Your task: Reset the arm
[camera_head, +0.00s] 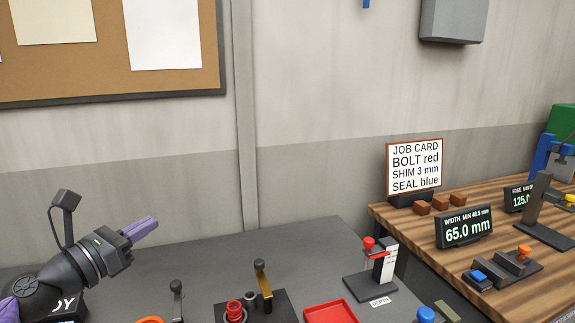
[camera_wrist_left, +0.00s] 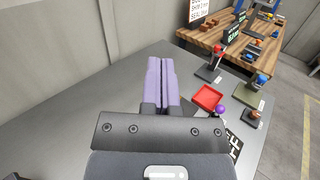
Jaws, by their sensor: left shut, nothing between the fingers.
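My left gripper (camera_head: 142,229) comes in from the left in the head view, raised above the grey table. Its purple fingers are together with nothing between them, pointing to the right. In the left wrist view the gripper (camera_wrist_left: 161,72) is also closed and empty, over bare grey table. My right gripper is not in either view.
A grey table (camera_head: 215,257) holds a red tray (camera_head: 330,312), a depth gauge (camera_head: 378,262) and a black fixture (camera_head: 262,302). A wooden bench (camera_head: 420,241) at right carries a job card (camera_head: 414,168) and a 65.0 mm display (camera_head: 465,227). The wall stands behind.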

